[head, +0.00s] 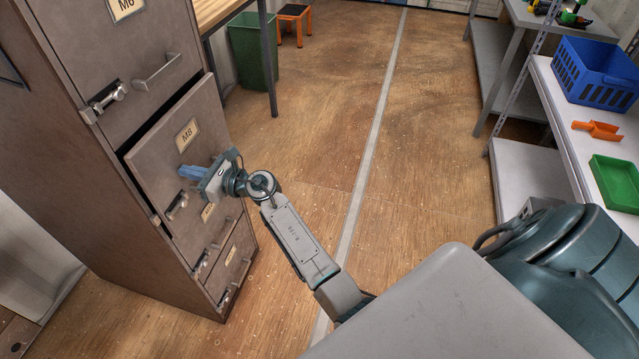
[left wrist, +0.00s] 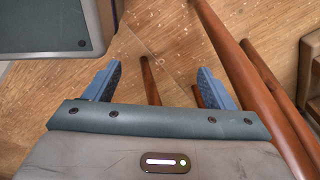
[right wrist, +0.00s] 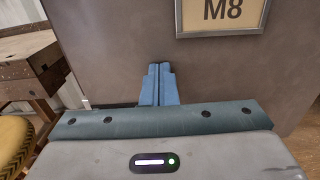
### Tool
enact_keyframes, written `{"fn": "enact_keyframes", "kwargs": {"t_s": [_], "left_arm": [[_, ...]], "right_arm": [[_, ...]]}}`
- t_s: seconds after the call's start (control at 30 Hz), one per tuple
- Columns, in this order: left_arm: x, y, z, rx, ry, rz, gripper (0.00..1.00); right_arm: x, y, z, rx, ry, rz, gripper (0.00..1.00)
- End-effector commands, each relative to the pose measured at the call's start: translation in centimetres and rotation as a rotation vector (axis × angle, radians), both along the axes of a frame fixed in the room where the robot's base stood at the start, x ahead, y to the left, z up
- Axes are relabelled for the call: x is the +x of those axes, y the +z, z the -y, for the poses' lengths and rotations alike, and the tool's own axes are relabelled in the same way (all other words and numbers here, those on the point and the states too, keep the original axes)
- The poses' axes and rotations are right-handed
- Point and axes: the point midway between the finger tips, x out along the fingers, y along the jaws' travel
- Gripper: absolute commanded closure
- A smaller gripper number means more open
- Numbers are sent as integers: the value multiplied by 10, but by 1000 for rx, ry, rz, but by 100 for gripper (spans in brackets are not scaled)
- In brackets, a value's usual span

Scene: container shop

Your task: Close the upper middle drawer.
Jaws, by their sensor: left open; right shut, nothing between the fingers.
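The grey-brown cabinet (head: 60,130) stands at the left of the head view. Its second drawer from the top in view, labelled M8 (head: 158,150), stands out from the cabinet, with a dark gap along its left and top edges. My right gripper (head: 190,173) is shut and empty, its blue fingertips at the M8 drawer front below the label. The right wrist view shows the shut fingers (right wrist: 158,84) against or just before that front (right wrist: 110,50); contact is unclear. My left gripper (left wrist: 158,85) is open and empty above the floor, out of the head view.
The M6 drawer (head: 150,30) above looks flush; lower drawers (head: 230,265) also look shut. A green bin (head: 252,55) stands under a workbench. Shelves with a blue basket (head: 590,75) are on the right. Red-brown legs (left wrist: 235,60) stand near my left gripper. The middle floor is clear.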

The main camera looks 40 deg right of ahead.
Motion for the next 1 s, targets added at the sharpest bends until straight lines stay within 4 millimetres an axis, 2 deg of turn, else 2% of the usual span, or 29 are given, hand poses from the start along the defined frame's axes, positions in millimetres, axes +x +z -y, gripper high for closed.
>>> {"fn": "enact_keyframes", "kwargs": {"t_s": [0.2, 0.43, 0.83, 1.0], "left_arm": [[9, 10, 0, 2, -3, 6, 23], [11, 15, 0, 2, -3, 5, 23], [11, 16, 0, 2, -4, 5, 23], [12, 15, 2, 1, -3, 5, 23]], "right_arm": [[21, 1, -16, 2, -1, 2, 100], [27, 1, -21, 2, -1, 2, 100], [29, 5, -21, 5, -2, 6, 100], [29, 5, -9, 4, -3, 8, 100]]}}
